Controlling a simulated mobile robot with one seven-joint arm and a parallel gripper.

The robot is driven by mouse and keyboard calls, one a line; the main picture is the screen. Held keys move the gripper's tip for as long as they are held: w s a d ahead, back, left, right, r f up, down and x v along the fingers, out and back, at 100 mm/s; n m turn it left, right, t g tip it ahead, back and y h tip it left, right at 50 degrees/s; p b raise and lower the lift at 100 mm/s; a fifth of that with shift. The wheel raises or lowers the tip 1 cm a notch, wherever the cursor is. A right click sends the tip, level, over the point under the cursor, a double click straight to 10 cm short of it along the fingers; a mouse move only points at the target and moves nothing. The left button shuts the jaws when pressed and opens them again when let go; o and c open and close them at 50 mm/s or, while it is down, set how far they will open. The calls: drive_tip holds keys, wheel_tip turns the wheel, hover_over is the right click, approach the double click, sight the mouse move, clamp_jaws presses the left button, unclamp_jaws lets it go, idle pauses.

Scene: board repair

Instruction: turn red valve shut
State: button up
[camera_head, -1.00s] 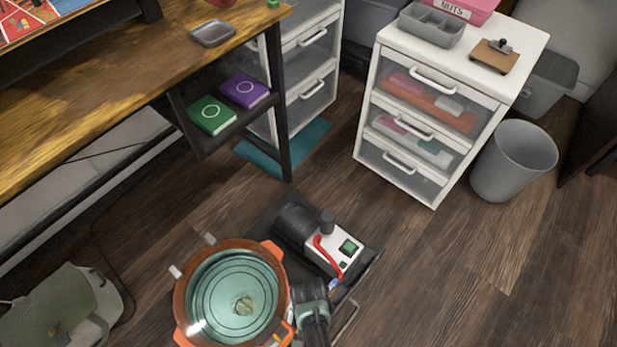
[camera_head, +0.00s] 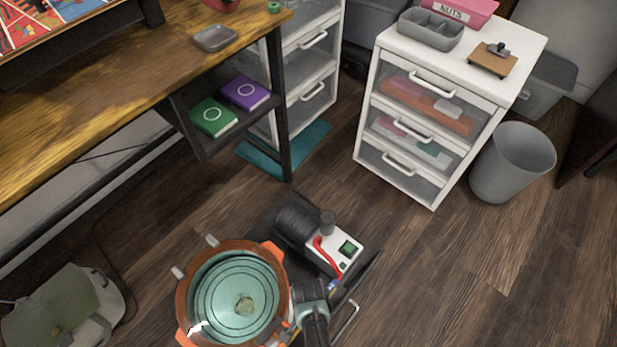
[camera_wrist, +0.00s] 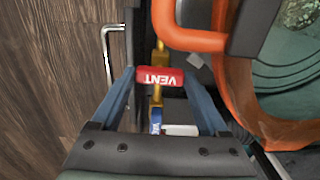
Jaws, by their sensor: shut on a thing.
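The red valve handle (camera_wrist: 159,77) is a short bar marked VENT, upside down in the wrist view. It sits on brass piping (camera_wrist: 157,95) and lies crosswise in the picture. My gripper (camera_wrist: 160,72) is shut on the handle, with one blue finger at each end of it. In the head view my wrist (camera_head: 312,300) is beside the orange-rimmed pot (camera_head: 237,297) at the bottom. The valve is not clearly visible there.
A pump (camera_head: 335,252) with a red hose stands just behind my wrist. A desk is at left, a white drawer unit (camera_head: 425,120) and grey bin (camera_head: 513,163) at right. Wooden floor is clear at right.

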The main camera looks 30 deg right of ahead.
drive_tip(key=o, duration=1.1)
wheel_tip(320, 180, up, 13)
drive_tip(key=p, duration=0.7)
drive_tip(key=shift+p, duration=0.4)
